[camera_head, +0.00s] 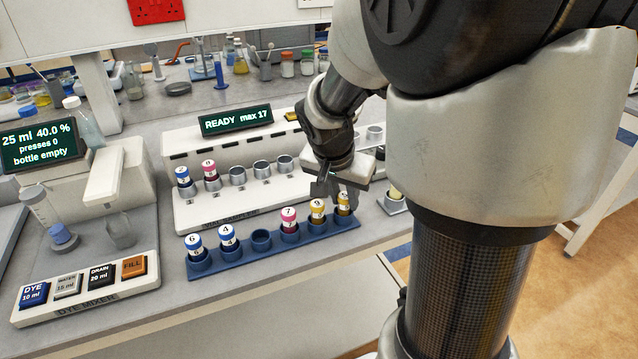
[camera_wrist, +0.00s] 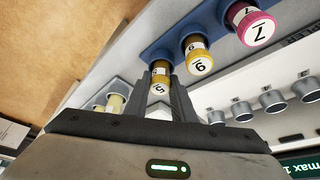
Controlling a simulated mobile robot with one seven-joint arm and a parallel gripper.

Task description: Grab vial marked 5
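The vial marked 5 (camera_wrist: 159,87) has a yellow body and a white numbered top. It stands in the right end of the blue rack (camera_head: 274,255); in the head view this yellow vial (camera_head: 343,203) is partly covered by my gripper. My gripper (camera_wrist: 161,84) points at the vial, with one finger on each side of its top. The fingers look open, and I cannot see whether they touch it.
Blue vials marked 6 (camera_head: 195,246) and 4 (camera_head: 228,238) stand at the rack's left, beside an empty slot (camera_head: 261,239). Behind is a white machine (camera_head: 180,143) with a blue vial, a pink vial and empty holders. A pale yellow vial (camera_head: 395,193) stands right of the rack.

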